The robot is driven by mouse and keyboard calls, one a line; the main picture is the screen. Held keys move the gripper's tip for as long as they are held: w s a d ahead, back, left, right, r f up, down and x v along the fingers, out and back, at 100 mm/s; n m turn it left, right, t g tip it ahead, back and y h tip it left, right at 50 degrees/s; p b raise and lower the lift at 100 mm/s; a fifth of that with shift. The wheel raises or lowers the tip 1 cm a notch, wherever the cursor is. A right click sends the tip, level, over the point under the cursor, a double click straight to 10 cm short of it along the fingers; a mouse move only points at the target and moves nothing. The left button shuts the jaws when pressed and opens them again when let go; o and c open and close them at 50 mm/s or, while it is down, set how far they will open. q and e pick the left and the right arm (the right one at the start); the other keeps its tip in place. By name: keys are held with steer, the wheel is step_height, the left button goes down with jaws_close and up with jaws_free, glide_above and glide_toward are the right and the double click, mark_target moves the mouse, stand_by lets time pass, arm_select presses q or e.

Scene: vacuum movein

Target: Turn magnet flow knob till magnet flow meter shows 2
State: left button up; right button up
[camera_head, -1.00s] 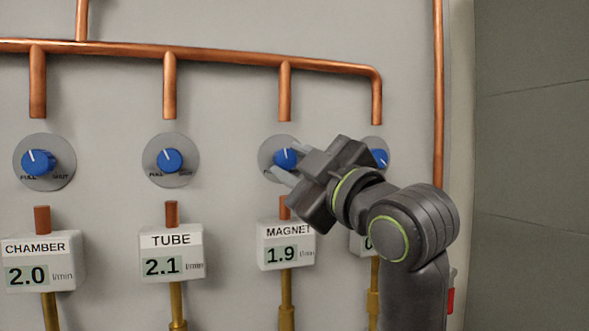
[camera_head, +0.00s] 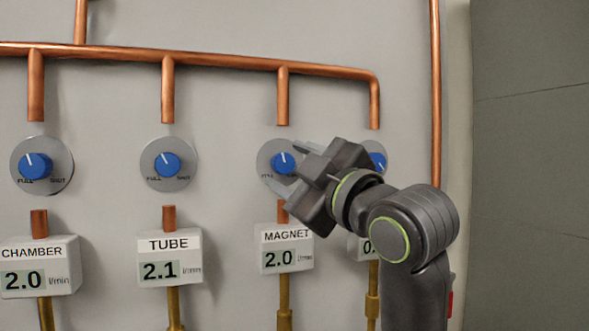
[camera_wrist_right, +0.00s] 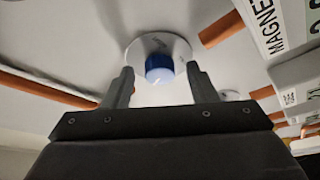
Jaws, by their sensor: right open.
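The blue magnet flow knob (camera_head: 283,163) sits on a round grey plate, partly behind my right gripper in the head view. The magnet flow meter (camera_head: 285,251) below it is a white box reading 2.0 l/min. My right gripper (camera_head: 289,169) is open, with one finger above and one below the knob in the head view. In the right wrist view the knob (camera_wrist_right: 159,67) shows between and beyond the fingertips of my right gripper (camera_wrist_right: 160,75), with gaps on both sides. My left gripper is not in view.
To the left are the tube knob (camera_head: 167,165), the tube meter (camera_head: 170,258) at 2.1, the chamber knob (camera_head: 36,166) and the chamber meter (camera_head: 38,266) at 2.0. Another blue knob (camera_head: 378,161) and meter are partly hidden by my right arm. Copper pipes (camera_head: 220,62) run above.

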steer(key=shift+s, duration=0.1)
steer(key=b+v, duration=0.3)
steer(key=v, duration=1.4)
steer(key=shift+f, duration=0.1)
steer(key=shift+s+d, duration=0.1)
